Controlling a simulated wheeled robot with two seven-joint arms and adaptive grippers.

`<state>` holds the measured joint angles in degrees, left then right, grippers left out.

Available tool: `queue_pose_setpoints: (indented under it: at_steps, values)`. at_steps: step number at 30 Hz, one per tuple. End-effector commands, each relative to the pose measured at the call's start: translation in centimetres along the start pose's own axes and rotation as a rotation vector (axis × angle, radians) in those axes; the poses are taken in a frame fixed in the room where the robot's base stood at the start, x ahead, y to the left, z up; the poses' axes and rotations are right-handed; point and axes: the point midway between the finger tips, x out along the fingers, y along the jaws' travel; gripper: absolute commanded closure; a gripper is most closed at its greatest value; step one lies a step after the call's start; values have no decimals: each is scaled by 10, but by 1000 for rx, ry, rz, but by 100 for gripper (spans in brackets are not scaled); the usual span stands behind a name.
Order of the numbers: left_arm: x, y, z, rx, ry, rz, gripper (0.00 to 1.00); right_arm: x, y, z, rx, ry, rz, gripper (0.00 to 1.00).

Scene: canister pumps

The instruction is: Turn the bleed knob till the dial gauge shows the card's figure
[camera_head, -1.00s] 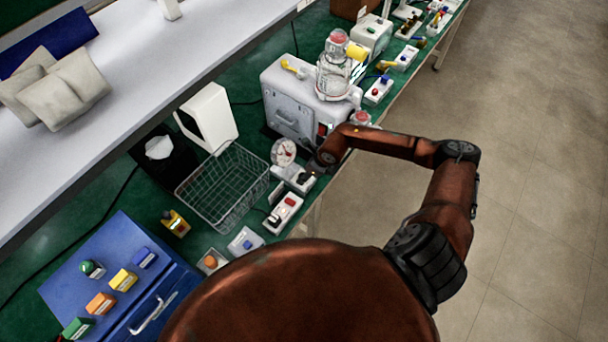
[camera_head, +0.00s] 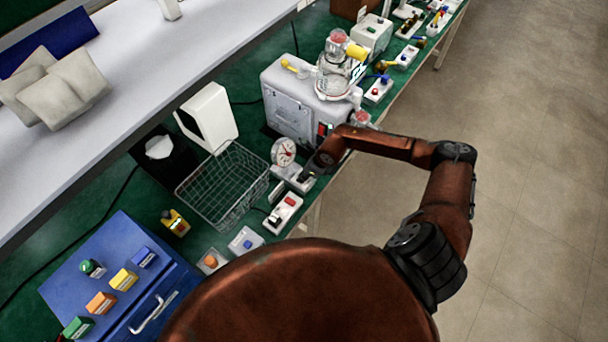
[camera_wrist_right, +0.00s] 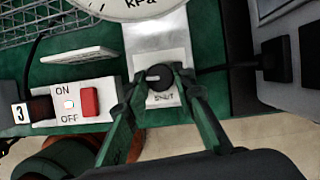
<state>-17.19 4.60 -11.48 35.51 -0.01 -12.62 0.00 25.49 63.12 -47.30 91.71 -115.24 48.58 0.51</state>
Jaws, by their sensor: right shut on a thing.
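The dial gauge (camera_head: 284,152) stands upright on the bench beside the wire basket, its red needle too small to read exactly in the head view. In the right wrist view only the lower rim of its face (camera_wrist_right: 135,6) shows, with "kPa" on it. The black bleed knob (camera_wrist_right: 159,77) sits on the pale plate below the dial. My right gripper (camera_wrist_right: 160,88) is shut on the knob, one green finger on each side. A small pale card (camera_wrist_right: 78,55) lies left of the gauge; its figure cannot be read. My left gripper is out of view.
A switch box with a red rocker (camera_wrist_right: 89,101), marked ON and OFF and tagged 3, is left of the gauge. A grey pump unit (camera_head: 290,105) with a glass canister stands behind. The wire basket (camera_head: 222,187) is close on the left.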

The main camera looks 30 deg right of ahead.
Motion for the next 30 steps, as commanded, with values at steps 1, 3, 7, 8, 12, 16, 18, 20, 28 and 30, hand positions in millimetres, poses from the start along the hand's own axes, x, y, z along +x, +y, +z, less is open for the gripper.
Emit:
queue_pose_setpoints:
  at_steps: [1, 3, 7, 8, 12, 16, 18, 20, 28, 30]
  values:
    - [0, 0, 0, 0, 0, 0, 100, 0, 0, 0, 0, 0, 0, 100]
    - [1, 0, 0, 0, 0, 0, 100, 0, 0, 0, -3, 0, 1, 100]
    - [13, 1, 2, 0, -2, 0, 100, 3, -1, -2, -48, 1, 20, 100]
    - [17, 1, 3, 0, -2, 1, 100, 4, -2, -2, -66, 2, 27, 100]
    - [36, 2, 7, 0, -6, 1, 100, 6, -2, -3, -164, 2, 68, 100]
    - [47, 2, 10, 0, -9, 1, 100, 4, -3, -2, -237, 2, 98, 100]
    - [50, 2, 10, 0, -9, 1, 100, 3, -2, -2, -262, 2, 109, 100]
    - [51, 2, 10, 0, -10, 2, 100, 2, -2, -1, -275, 2, 114, 100]
    - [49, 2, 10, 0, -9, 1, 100, 0, -2, 0, -280, 1, 117, 100]
    - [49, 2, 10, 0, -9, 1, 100, 0, -2, 0, -280, 1, 117, 74]
